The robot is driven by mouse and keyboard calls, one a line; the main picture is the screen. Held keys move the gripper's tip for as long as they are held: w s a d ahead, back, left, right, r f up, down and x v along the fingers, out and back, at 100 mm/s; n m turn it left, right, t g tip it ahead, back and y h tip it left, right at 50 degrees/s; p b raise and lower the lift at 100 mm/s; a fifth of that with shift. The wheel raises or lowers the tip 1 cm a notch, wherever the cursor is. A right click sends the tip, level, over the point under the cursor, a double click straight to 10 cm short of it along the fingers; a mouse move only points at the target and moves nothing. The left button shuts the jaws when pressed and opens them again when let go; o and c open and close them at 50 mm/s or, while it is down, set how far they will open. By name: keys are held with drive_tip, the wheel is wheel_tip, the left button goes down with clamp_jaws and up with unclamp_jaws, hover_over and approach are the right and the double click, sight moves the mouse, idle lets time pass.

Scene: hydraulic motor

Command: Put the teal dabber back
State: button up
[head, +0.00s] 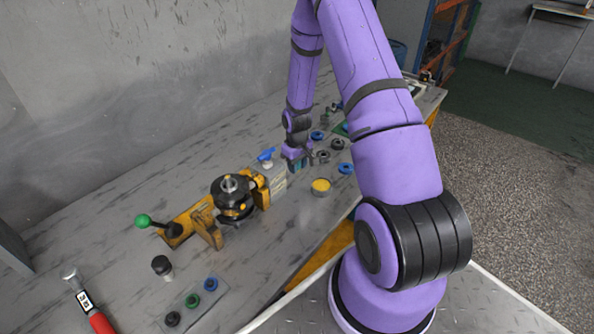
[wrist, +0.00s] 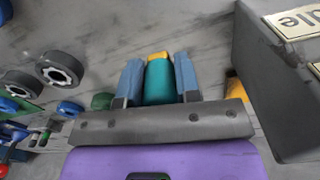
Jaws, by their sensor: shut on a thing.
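The teal dabber (wrist: 158,82) is between the two blue-grey fingers of my gripper (wrist: 158,78) in the wrist view, with a yellow-orange tip showing beyond it. In the head view my gripper (head: 296,163) is low over the bench, just right of a grey block. The dabber is mostly hidden there behind the fingers. I cannot tell whether it touches the bench.
The grey block (wrist: 275,95), with a label ending in "dle", stands close on the right in the wrist view. A small cup with yellow contents (head: 320,187) stands nearby. Blue and dark rings (head: 345,168) lie to the right. The black motor (head: 232,197) sits left in a yellow fixture.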

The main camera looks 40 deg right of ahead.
drive_tip(key=shift+f, duration=1.2)
drive_tip(key=shift+f, duration=0.1)
drive_tip(key=o, duration=0.9)
